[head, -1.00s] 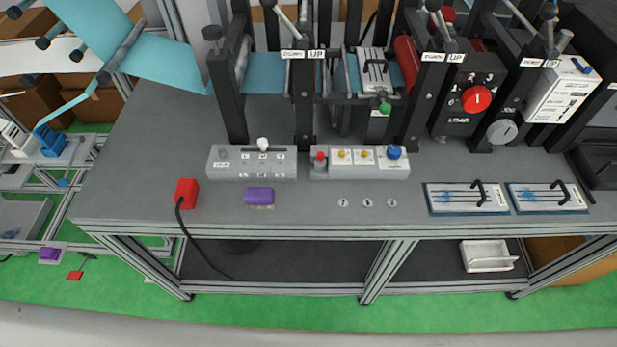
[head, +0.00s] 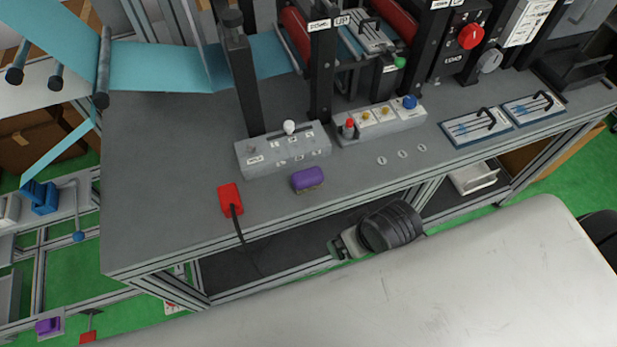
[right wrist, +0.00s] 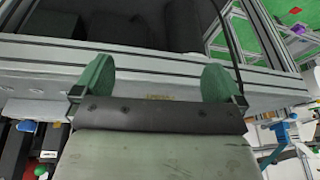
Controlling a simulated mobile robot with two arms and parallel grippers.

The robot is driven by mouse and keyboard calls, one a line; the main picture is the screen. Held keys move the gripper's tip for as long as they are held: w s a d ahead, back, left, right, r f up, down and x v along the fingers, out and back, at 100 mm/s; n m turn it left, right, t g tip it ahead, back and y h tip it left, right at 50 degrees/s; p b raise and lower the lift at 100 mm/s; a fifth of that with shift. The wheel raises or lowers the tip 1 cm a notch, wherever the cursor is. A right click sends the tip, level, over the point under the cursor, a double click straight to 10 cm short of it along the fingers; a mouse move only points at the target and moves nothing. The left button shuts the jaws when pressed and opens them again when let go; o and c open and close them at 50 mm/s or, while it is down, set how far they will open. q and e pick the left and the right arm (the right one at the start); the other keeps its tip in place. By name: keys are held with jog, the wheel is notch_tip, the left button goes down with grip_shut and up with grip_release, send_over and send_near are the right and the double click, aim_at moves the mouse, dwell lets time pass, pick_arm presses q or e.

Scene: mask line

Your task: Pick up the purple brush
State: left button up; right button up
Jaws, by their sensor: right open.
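The purple brush (head: 308,179) lies on the grey tabletop (head: 170,150) in the head view, near the front edge, with its tan bristle side toward me. My right gripper (head: 337,247) is in front of the table edge, below and right of the brush and apart from it. In the right wrist view its two green fingers (right wrist: 158,80) are spread with nothing held between them. A small tan strip shows past the gripper body there; I cannot tell if it is the brush. My left gripper is not in view.
A red block with a black cable (head: 230,199) sits left of the brush. A grey switch box (head: 283,150) stands behind it, and a button box (head: 380,122) is to the right. Another purple item (head: 48,326) is low at the left. Tabletop left of the red block is clear.

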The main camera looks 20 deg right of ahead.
jog(key=w+a+r+g+y, duration=0.1)
jog(key=w+a+r+y, duration=0.1)
jog(key=w+a+r, duration=0.45)
jog(key=r+m+g+h, duration=0.1)
jog(key=r+g+h, duration=0.1)
jog(key=h, duration=0.1)
send_over(308, 174)
jog(key=shift+s+d, duration=0.1)
jog(key=shift+s, duration=0.35)
jog(key=shift+w+d+f+m, duration=0.1)
jog(key=shift+d+f+m, duration=0.05)
jog(key=shift+m, duration=0.15)
notch_tip(308, 174, down, 5)
jog(key=shift+r, duration=0.2)
jog(key=f, duration=0.2)
jog(key=f+p, duration=0.1)
jog(key=f, duration=0.2)
jog(key=shift+w+a+f, duration=0.3)
jog(key=shift+w+f, duration=0.05)
jog(key=c, duration=0.8)
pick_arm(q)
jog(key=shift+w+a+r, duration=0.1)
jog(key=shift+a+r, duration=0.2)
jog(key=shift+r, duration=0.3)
pick_arm(e)
jog(key=shift+c, duration=0.2)
jog(key=shift+r, duration=0.15)
